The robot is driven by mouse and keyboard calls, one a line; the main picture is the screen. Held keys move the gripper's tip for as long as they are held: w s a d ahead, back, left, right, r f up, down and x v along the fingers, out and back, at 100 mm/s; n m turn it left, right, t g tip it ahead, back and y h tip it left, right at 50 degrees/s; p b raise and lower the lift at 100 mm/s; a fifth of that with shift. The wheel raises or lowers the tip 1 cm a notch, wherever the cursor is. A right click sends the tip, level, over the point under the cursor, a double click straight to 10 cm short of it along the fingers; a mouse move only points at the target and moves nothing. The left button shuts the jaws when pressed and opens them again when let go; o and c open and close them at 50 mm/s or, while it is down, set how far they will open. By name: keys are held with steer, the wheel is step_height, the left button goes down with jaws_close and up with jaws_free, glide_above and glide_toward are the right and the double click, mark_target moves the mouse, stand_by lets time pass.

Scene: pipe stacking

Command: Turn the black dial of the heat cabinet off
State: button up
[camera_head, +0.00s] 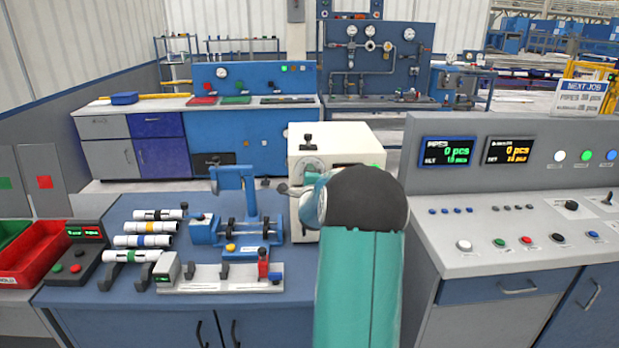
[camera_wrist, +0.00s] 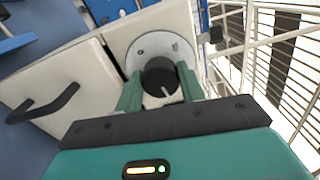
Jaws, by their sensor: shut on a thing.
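The heat cabinet is the cream box (camera_head: 330,137) at the middle of the bench in the head view. Its front fills the left and middle of the wrist view (camera_wrist: 85,85). The black dial (camera_wrist: 160,76) sits on a round grey plate (camera_wrist: 150,44) on that front. A white line on the dial points toward the bottom of the wrist view, slightly right. My gripper (camera_wrist: 159,88) has one green finger on each side of the dial and is shut on it.
A black door handle (camera_wrist: 44,104) stands out from the cabinet front. Left of the cabinet are a blue clamp fixture (camera_head: 236,215) and several banded white pipes (camera_head: 145,241). A grey control console (camera_head: 515,230) stands close on the right.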

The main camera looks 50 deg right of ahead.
steer(key=shift+s+d+m, duration=0.1)
steer(key=shift+m, duration=5.25)
steer(key=shift+s+d+m, duration=0.1)
steer(key=shift+s+m, duration=0.05)
steer(key=shift+m, duration=5.15)
steer(key=shift+s+d+m, duration=0.1)
steer(key=shift+m, duration=5.25)
steer(key=o, duration=1)
steer(key=shift+c, duration=0.2)
